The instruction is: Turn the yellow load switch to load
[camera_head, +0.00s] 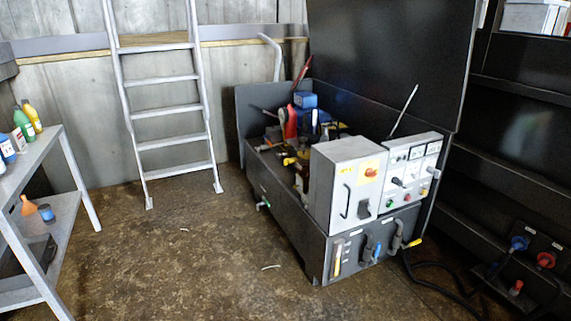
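A grey control box (335,188) stands on the front right of a dark open machine (285,215). Its front has a yellow plate with a red rotary knob (370,171). Beside it is a lighter switch panel (410,175) with several small knobs, lights and gauges. Below, the machine's front face has a yellow upright handle (338,260) and a yellow-tipped lever (413,243). I cannot tell which of these yellow parts is the load switch, and no label is legible. Neither of my grippers shows in the view.
A ladder (165,110) leans on the back wall. A metal shelf table (45,160) with bottles stands at the left. Dark hoses (435,285) lie at the right. The brown floor (190,270) is mostly clear.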

